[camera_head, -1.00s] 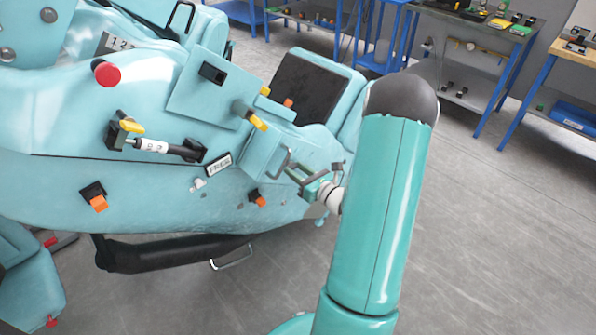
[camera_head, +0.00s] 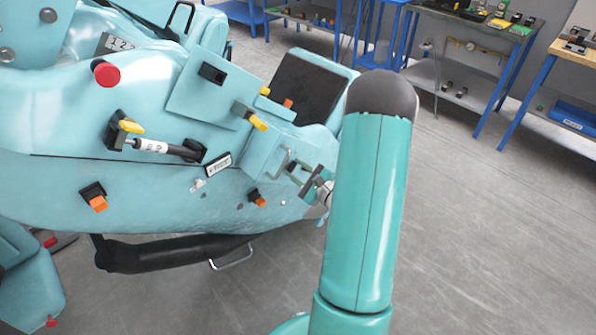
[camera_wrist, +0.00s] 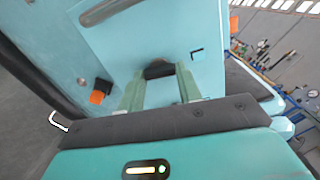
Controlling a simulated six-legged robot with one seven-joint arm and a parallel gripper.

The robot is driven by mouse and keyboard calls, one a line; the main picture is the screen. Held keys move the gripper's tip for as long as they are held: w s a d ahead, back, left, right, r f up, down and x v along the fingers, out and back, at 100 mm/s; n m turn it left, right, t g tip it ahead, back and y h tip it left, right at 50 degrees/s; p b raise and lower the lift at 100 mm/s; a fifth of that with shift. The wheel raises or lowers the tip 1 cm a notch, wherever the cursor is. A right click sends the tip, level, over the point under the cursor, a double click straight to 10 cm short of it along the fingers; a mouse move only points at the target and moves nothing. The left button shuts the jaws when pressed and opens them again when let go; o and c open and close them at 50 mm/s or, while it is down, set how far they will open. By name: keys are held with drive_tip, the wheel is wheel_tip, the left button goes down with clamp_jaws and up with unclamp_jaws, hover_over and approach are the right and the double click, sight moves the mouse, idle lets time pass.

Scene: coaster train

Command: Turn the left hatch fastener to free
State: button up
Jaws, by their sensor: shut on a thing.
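The hatch panel (camera_head: 258,160) is a pale blue block on the side of the coaster car, with a silver bar handle that also shows in the wrist view (camera_wrist: 108,10). My gripper (camera_head: 296,170) is at the right end of this panel in the head view. In the wrist view, the two green fingers of my gripper (camera_wrist: 160,78) are closed on a small dark fastener (camera_wrist: 158,69) on the pale blue face. The fingers hide its sides, so its turned position cannot be read. In the head view the fastener is too small and covered to make out.
Workbenches (camera_head: 470,45) stand behind. The grey floor (camera_head: 480,240) to the right is clear.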

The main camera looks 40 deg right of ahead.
drive_tip(key=shift+n, duration=0.6)
drive_tip(key=o, duration=1)
drive_tip(key=s, duration=1.4)
drive_tip(key=shift+d, duration=0.2)
